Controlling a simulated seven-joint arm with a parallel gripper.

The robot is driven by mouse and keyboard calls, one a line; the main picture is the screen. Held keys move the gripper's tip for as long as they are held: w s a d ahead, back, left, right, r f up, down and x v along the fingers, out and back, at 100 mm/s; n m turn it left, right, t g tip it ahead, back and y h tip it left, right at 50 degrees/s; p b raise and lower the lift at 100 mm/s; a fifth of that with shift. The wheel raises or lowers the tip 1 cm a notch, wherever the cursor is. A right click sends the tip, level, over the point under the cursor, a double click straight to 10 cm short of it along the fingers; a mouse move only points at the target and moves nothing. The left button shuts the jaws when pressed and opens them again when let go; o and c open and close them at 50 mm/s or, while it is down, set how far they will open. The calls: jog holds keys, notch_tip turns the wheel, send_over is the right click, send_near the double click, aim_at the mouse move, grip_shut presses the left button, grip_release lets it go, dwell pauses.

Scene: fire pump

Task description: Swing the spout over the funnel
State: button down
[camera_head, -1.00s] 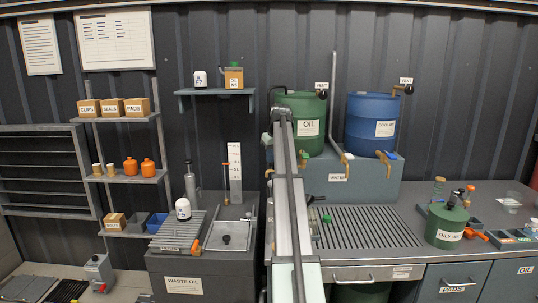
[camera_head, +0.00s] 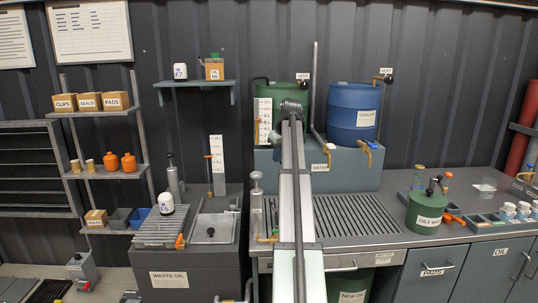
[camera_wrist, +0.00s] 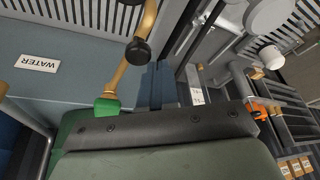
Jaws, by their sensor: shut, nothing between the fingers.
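My gripper shows only in part in the head view (camera_head: 291,112), at the far end of my arm in front of the green oil drum (camera_head: 275,92). In the wrist view, its shut, empty fingers (camera_wrist: 156,86) seem to be the blue-grey pair above the dark band. A brass tube (camera_wrist: 148,20) with a black knob and a green fitting hangs just left of them, apart as far as I can tell. A pale pump (camera_head: 257,190) with a brass spout (camera_head: 267,239) stands on the bench left of my arm. I cannot make out the funnel; my arm hides part of the bench.
A blue drum (camera_head: 355,110) and its brass tap stand right of my arm on a grey block (camera_head: 347,167) labelled WATER. A slatted drain (camera_head: 355,218) lies below. An oily-waste can (camera_head: 427,211) stands right. Shelves (camera_head: 105,172) and a waste-oil cabinet stand left.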

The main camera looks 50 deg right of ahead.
jog(key=shift+s+d, duration=0.55)
jog(key=shift+s, duration=0.25)
jog(key=shift+s+d, duration=0.5)
jog(key=shift+s, duration=0.25)
jog(key=shift+d, duration=0.1)
notch_tip(320, 180, up, 10)
jog(key=s+d, duration=0.1)
jog(key=d, duration=0.1)
jog(key=shift+f, duration=0.25)
jog(key=shift+a+f, duration=0.1)
